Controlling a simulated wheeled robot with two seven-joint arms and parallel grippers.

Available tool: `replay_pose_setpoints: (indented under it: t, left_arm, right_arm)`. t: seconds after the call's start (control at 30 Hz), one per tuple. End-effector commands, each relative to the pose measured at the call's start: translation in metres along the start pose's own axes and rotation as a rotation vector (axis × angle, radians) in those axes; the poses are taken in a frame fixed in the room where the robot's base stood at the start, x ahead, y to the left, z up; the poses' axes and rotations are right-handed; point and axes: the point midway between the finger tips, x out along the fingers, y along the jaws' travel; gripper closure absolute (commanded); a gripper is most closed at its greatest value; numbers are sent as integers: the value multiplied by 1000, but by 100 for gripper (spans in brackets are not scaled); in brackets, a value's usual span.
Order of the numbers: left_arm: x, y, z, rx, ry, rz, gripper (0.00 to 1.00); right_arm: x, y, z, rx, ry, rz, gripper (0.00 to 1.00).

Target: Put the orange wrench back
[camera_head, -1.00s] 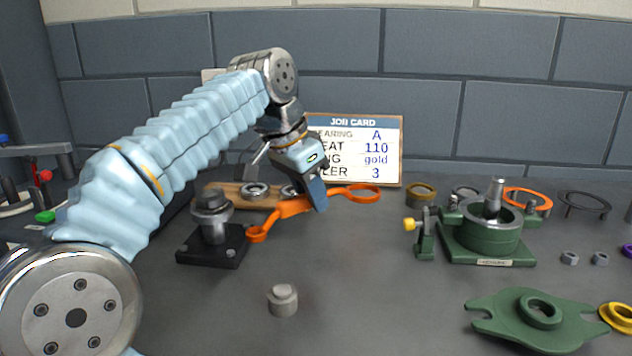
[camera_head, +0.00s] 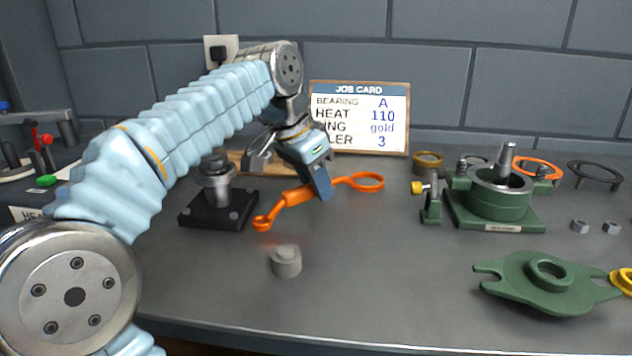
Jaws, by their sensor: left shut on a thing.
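The orange wrench (camera_head: 362,182) has a ring at its right end and a smaller ring end at the lower left. My left gripper (camera_head: 322,188) is shut on the middle of its handle, right of the black block with the metal post. The fingers hide part of the handle. I cannot tell for sure whether the wrench touches the bench or hangs just above it. My right gripper is not in view.
A black block with a post (camera_head: 218,205) stands left of the wrench. A grey cylinder (camera_head: 286,262) stands in front. A job card (camera_head: 358,118) leans behind. The green casing base (camera_head: 495,205) and green cover (camera_head: 548,283) are at right.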

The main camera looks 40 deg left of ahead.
Motion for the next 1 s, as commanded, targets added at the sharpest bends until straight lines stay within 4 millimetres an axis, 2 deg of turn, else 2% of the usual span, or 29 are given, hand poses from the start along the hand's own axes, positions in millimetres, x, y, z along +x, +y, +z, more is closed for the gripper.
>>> replay_pose_setpoints:
  t: [0.57,0.6,0.77,0.8,1.0]
  left_arm:
    - [10,0,4,0,2,0,100]
    - [10,0,4,0,2,0,73]
    - [10,0,4,0,1,0,48]
    - [10,0,4,0,1,0,45]
    - [10,0,4,0,-1,0,45]
  right_arm:
    - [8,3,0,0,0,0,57]
    - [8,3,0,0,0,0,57]
    - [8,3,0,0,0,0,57]
    - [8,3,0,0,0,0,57]
    - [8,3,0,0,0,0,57]
